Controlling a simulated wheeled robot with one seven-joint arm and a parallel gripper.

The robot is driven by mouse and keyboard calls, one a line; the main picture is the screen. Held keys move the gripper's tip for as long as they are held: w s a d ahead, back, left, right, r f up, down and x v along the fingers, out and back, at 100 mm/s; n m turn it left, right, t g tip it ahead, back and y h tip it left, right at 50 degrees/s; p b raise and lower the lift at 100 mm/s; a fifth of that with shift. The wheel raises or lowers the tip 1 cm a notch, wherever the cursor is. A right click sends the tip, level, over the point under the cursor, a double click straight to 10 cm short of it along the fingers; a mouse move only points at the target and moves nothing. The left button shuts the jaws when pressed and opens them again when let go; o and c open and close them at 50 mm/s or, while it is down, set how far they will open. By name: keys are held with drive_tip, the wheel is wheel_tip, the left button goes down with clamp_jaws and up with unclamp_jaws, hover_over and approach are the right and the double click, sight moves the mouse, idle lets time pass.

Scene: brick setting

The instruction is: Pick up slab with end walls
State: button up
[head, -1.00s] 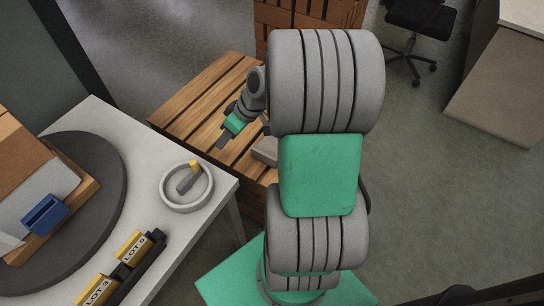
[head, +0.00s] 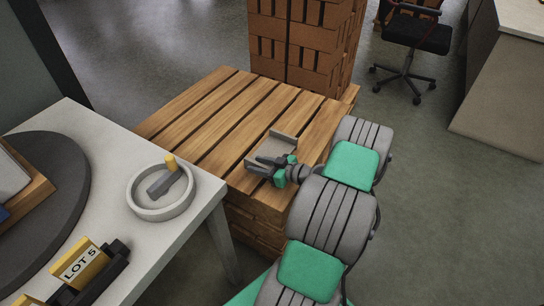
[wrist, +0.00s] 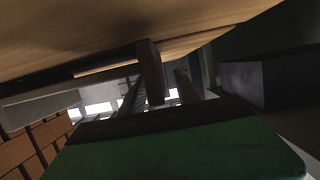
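The grey slab with end walls (head: 284,138) lies on the wooden pallet stack, near its right front side. One raised wall shows at its far end. Its near end is partly hidden by my gripper (head: 258,164). My gripper reaches in from the right, low over the slab's near part, with its dark fingers spread apart. I cannot tell whether they touch the slab. The wrist view is dark, with wooden boards across the top and a green part of my gripper at the bottom; the slab is not clear there.
The slatted pallet top (head: 215,103) is otherwise clear. At left, a white table (head: 110,160) holds a round grey dish (head: 162,207), a dark turntable (head: 70,200) and a LOT 5 sign (head: 80,262). An office chair (head: 415,40) stands at the back right.

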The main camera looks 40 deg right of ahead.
clamp_jaws()
idle(0.4)
drive_tip(key=shift+r, duration=0.1)
idle(0.9)
